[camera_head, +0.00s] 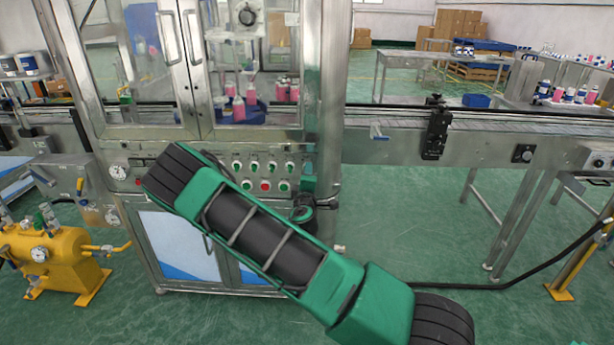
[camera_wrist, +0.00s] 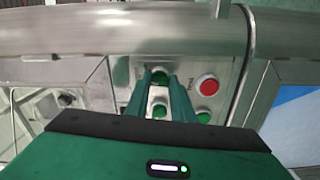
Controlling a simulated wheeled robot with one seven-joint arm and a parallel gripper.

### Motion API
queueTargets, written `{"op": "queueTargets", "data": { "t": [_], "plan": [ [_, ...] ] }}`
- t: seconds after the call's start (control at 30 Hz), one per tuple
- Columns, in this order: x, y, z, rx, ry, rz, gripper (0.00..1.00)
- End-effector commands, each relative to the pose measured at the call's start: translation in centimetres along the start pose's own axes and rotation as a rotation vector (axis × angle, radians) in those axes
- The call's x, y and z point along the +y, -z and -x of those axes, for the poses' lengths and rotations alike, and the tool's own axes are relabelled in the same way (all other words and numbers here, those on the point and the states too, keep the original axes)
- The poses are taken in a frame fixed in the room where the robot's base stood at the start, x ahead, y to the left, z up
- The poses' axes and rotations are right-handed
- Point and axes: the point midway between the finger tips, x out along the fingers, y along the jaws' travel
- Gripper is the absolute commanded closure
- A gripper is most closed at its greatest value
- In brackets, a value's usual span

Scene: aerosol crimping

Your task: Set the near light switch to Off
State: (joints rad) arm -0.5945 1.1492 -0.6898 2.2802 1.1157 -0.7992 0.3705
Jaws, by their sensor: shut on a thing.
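The control panel (camera_head: 228,155) on the front of the steel machine carries rows of green knobs and a red button (camera_head: 265,185). In the wrist view, the two green fingers of my gripper (camera_wrist: 159,78) reach to this kind of panel (camera_wrist: 222,72). They are shut on a green knob (camera_wrist: 159,76), one finger on each side. Another green knob (camera_wrist: 159,108) shows between the fingers, nearer to the camera. I cannot read the labels, so I cannot tell which knob is the near light switch.
A red button (camera_wrist: 208,85) and a green knob (camera_wrist: 203,115) sit close to the right of my fingers. A steel bar (camera_wrist: 110,35) crosses beyond the panel. A conveyor (camera_head: 400,150) runs to the right. A yellow tank unit (camera_head: 45,255) stands at left.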

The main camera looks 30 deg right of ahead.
Motion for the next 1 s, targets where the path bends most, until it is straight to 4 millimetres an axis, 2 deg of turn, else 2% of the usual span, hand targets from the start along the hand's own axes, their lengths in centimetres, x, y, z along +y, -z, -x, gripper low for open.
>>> {"op": "queueTargets", "data": {
  "t": [0.5, 0.7, 1.0],
  "plan": [
    [-0.39, 0.20, 0.20, 0.006, 0.008, 0.457, 1.00],
    [-0.45, 0.23, 0.21, 0.008, 0.009, 0.575, 1.00],
    [-0.52, 0.23, 0.21, 0.009, 0.010, 0.662, 1.00]
  ]
}}
